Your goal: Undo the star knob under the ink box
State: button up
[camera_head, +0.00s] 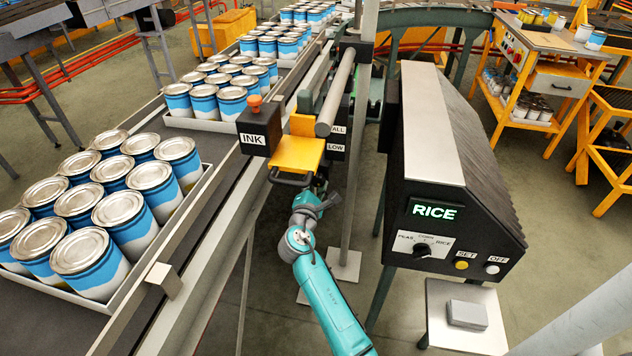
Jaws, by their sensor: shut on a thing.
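The black box with the INK label (258,128) and an orange button (254,103) on top stands at the conveyor's side rail. A yellow block (297,153) with a dark handle (289,181) is right beside it. My teal arm reaches up from the bottom. Its wrist ends just below the yellow block, and my gripper (322,189) shows only as a dark part there. The gripper is shut, apparently on the star knob. The jaws and the star knob are hidden under the block and behind my wrist.
Trays of blue and white cans (112,205) line the conveyor at left. A grey roller (336,92) and ALL and LOW labels are close above my gripper. A black RICE control cabinet (445,190) stands at right. Floor shows between conveyor and cabinet.

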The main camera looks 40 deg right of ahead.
jog(key=shift+n, duration=0.3)
jog(key=shift+d, duration=0.1)
jog(key=o, duration=1.2)
jog(key=shift+c, duration=0.2)
jog(key=v, duration=1.2)
